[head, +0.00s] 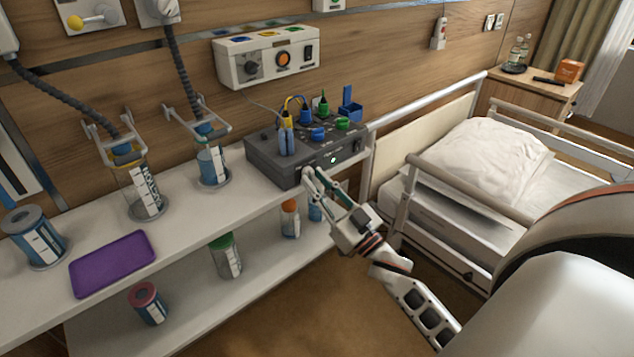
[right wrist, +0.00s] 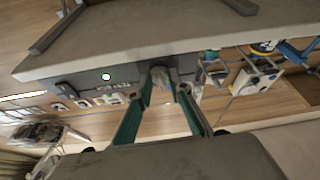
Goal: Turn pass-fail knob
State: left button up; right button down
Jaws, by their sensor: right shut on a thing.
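A dark grey tester box (head: 278,167) stands on the white upper shelf, with plugs and cables on its top. A small round knob (right wrist: 159,76) sticks out of its front face, which also fills part of the right wrist view (right wrist: 75,82). My right gripper (head: 314,176) is at the left part of that front face, and its fingers are shut on the knob, one on each side in the right wrist view (right wrist: 163,84). In the head view the fingers mostly hide the knob. A small lit green lamp (right wrist: 106,77) shows on the same face. My left gripper is out of view.
Several bottles stand on the lower shelf. A bed rail (head: 470,185) is close to the right of my right arm.

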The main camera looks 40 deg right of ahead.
jog(key=n+y, duration=0.2)
jog(key=n, duration=0.2)
jog(key=shift+d+r+p, duration=0.15)
jog(key=shift+p, duration=0.15)
jog(key=n+g+y, duration=0.1)
jog(key=n, duration=0.2)
jog(key=shift+d+n+y+p, duration=0.1)
jog(key=shift+n+y+p, duration=0.2)
jog(key=shift+n+p, duration=0.1)
jog(key=n+g+y+p, duration=0.1)
jog(key=n, duration=0.2)
jog(key=shift+d+r+n+y, duration=0.1)
jog(key=shift+n+y, duration=0.2)
jog(key=shift+n, duration=0.1)
jog(key=shift+g, duration=0.3)
